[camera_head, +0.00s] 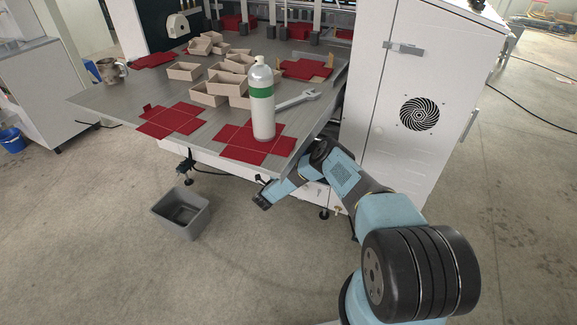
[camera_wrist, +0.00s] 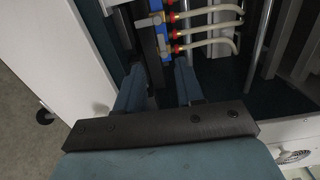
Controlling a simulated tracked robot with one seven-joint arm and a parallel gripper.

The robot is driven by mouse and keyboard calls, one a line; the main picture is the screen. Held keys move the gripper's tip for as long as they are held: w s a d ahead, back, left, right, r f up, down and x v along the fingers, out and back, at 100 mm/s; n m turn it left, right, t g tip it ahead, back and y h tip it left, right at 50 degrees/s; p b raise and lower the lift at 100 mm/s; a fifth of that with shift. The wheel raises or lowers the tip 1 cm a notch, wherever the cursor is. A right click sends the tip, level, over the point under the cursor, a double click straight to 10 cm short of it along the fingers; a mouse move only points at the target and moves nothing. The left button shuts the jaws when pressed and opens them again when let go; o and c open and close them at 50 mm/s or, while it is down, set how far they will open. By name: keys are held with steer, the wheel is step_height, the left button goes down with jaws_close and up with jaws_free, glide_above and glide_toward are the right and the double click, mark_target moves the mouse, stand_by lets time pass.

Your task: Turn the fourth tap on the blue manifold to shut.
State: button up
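The blue manifold (camera_wrist: 156,6) shows at the top of the wrist view, cut off by the frame edge. Several red fittings (camera_wrist: 174,33) sit along it, with cream hoses (camera_wrist: 212,30) running right. A small pale part, perhaps a tap handle (camera_wrist: 146,22), sticks out to its left. I cannot tell which tap is the fourth or how any tap is turned. My gripper (camera_wrist: 160,76) is open and empty, its two fingers apart below the manifold. In the head view my gripper (camera_head: 264,200) is low by the table's front edge; the manifold cannot be seen there.
The grey table (camera_head: 100,95) carries red card blanks (camera_head: 172,119), open boxes (camera_head: 185,71), a white-green cylinder (camera_head: 262,100), a wrench (camera_head: 297,98) and a metal mug (camera_head: 110,71). A white cabinet (camera_head: 385,115) stands right. A grey bin (camera_head: 181,212) is on the floor.

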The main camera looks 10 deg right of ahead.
steer(key=v, duration=0.6)
stand_by(0.3)
